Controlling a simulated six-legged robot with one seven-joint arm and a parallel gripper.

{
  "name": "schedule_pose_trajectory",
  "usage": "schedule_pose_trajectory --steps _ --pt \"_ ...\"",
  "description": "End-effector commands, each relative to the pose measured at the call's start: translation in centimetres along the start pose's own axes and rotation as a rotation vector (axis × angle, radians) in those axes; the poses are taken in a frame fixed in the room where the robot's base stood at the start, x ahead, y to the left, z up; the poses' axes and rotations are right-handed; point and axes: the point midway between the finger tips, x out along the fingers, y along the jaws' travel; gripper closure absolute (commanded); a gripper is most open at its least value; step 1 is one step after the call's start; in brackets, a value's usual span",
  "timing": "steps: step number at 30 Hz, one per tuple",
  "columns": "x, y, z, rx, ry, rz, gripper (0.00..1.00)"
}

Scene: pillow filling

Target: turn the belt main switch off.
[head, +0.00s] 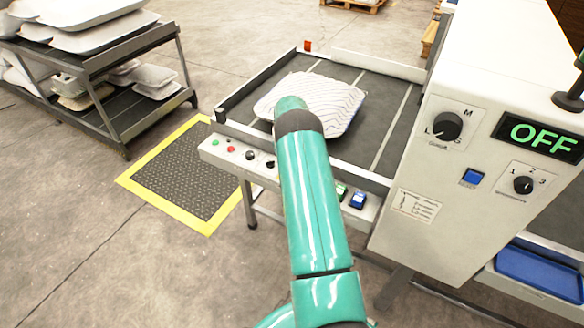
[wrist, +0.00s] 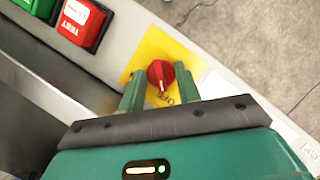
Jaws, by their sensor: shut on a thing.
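The belt main switch is a red rotary knob (wrist: 160,72) on a yellow plate (wrist: 140,60) in the wrist view. A white line on the knob points down in the picture, toward dark lettering that is partly hidden. My gripper (wrist: 158,80) has one green finger on each side of the knob and is shut on it. In the head view my teal arm reaches over the control strip (head: 220,149) and hides my gripper and the switch.
In the wrist view a red button (wrist: 83,22) and a green button (wrist: 36,6) sit beside the plate. In the head view a patterned pillow (head: 335,100) lies on the belt table. A white machine (head: 490,70) at right has a display reading OFF (head: 540,137).

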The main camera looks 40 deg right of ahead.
Motion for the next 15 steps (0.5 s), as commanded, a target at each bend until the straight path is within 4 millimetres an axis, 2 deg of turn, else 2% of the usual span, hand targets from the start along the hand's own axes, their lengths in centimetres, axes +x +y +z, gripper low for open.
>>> schedule_pose_trajectory --steps 2,3,5,15 --pt "0.0 0.04 0.0 0.0 0.0 0.001 0.9" --pt "0.0 0.04 0.0 0.0 0.0 0.001 0.59" --pt "0.0 0.03 0.0 0.0 0.0 0.001 0.47" --pt "-0.18 0.01 0.0 0.001 0.0 0.0 0.46"
